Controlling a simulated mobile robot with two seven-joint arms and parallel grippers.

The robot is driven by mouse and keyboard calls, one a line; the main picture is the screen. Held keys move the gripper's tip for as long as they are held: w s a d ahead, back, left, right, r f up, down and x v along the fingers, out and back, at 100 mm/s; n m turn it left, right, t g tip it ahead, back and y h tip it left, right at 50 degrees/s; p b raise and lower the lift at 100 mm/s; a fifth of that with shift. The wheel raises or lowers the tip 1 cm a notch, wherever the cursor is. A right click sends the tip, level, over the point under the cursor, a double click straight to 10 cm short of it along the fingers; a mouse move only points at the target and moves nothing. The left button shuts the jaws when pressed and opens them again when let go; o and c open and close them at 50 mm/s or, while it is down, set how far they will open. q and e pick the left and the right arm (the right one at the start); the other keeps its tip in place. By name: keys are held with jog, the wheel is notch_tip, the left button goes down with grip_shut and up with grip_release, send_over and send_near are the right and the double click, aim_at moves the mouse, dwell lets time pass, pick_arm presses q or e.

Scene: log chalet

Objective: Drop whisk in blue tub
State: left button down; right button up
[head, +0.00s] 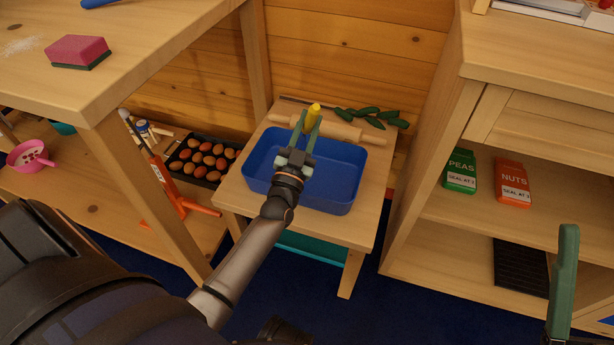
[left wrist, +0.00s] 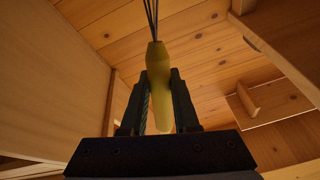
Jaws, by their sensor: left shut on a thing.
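The whisk (head: 314,110) shows in the head view as a short yellow handle end between my left gripper's fingers. In the left wrist view, the whisk (left wrist: 158,85) has a yellow handle and thin dark wires running out of the top of the picture. My left gripper (head: 307,122) is shut on the handle; its fingers also show in the left wrist view (left wrist: 159,100). It appears over the blue tub (head: 345,185), which stands on a small wooden table. My arm hides part of the tub. One green finger of my right gripper (head: 562,280) shows at the lower right.
A rolling pin (head: 335,127) and several green cucumbers (head: 368,113) lie behind the tub on the small table (head: 372,215). A tray of eggs (head: 205,160) is on the left shelf. Green and orange packets (head: 513,183) stand on the right shelf.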

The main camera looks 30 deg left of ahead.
pick_arm(q)
jog(key=c, duration=0.6)
grip_release()
jog(key=shift+f, duration=0.1)
jog(key=p+v, duration=0.2)
jog(key=v, duration=1)
jog(key=shift+s+f, duration=0.1)
jog(key=shift+s, duration=0.15)
jog(key=shift+d, duration=0.1)
